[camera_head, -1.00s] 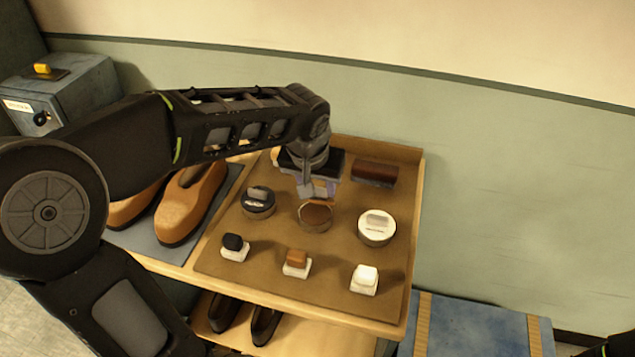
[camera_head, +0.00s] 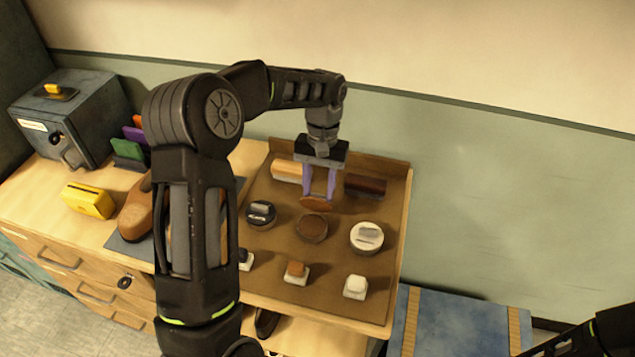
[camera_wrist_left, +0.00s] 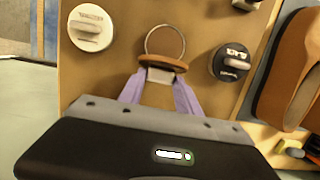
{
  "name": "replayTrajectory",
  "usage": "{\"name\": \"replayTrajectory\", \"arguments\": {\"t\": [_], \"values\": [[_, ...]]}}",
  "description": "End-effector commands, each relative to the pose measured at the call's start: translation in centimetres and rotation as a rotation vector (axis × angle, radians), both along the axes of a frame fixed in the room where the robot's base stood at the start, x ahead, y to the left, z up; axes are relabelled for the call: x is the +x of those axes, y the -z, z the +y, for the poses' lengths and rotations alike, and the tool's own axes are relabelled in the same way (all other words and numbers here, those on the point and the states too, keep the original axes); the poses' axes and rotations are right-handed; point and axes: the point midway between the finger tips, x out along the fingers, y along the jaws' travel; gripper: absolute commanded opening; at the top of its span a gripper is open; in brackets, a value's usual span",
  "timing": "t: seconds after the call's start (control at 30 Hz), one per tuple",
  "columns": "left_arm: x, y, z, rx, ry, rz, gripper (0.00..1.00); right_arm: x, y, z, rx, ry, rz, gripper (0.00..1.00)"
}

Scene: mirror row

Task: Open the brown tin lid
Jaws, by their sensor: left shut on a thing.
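The brown tin (camera_head: 312,228) stands open on the brown mat, in the middle of the row of tins. Its brown lid (camera_head: 315,203) is off it and held in the air just behind it in the head view. My left gripper (camera_head: 318,190) points down and is shut on the lid. In the left wrist view the lid (camera_wrist_left: 162,63) is between the purple fingers, and the tin's bright round rim (camera_wrist_left: 183,42) shows partly behind it. My right gripper is out of view.
A black-lidded tin (camera_head: 261,213) and a white-lidded tin (camera_head: 367,237) flank the brown one. Small blocks, one brown (camera_head: 296,271) and one white (camera_head: 355,285), stand in front. A dark brush (camera_head: 366,185) and a lighter one (camera_head: 287,170) lie behind. Brown shoes (camera_head: 135,219) are left.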

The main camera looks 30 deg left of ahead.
Motion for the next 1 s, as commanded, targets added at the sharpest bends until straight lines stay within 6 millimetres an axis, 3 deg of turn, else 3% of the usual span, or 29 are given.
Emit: {"name": "replayTrajectory", "arguments": {"t": [0.47,0.5,0.73,1.0], "values": [[0.28,0.03,0.05,-0.005,0.001,0.016,0.0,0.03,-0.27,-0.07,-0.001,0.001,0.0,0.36],[0.27,0.02,0.05,-0.005,0.001,0.016,0.43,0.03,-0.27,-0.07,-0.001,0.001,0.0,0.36],[0.21,0.04,0.05,-0.006,0.0,0.018,0.62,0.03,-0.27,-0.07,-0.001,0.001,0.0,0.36],[0.19,0.04,0.06,-0.005,0.0,0.018,0.62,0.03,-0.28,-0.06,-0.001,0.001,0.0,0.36]]}}
